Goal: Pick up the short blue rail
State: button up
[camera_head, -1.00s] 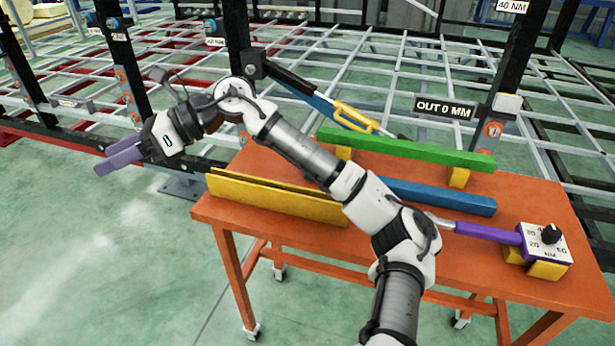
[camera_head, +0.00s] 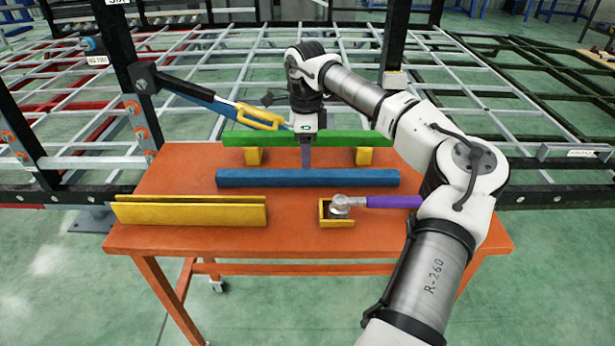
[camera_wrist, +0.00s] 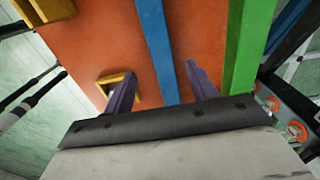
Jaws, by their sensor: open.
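The blue rail (camera_head: 270,178) lies lengthwise across the middle of the orange table (camera_head: 185,180). It also shows in the wrist view (camera_wrist: 156,45), running up the picture. My gripper (camera_head: 306,165) points down over the table. In the head view its purple finger crosses in front of the green rail and ends at the blue rail's back edge. In the wrist view my gripper (camera_wrist: 160,72) is open and empty, with the blue rail between its two fingers in the picture. I cannot tell how far the fingertips are above the table.
The green rail (camera_head: 345,139) rests on yellow supports just behind the blue rail. A yellow channel (camera_head: 190,212) lies front left. A purple-handled tool (camera_head: 390,201) rests in a yellow holder (camera_head: 337,223) front right. A yellow-handled tool (camera_head: 258,116) leans at the back left by the chassis frame.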

aim_at(308, 172)
jog(key=f, duration=0.4)
jog(key=f+p, duration=0.1)
jog(key=f, duration=0.2)
jog(key=shift+w+d+f, duration=0.1)
jog(key=shift+d+f, duration=0.1)
jog(key=shift+f, duration=0.15)
jog(key=shift+r, duration=0.15)
grip_shut()
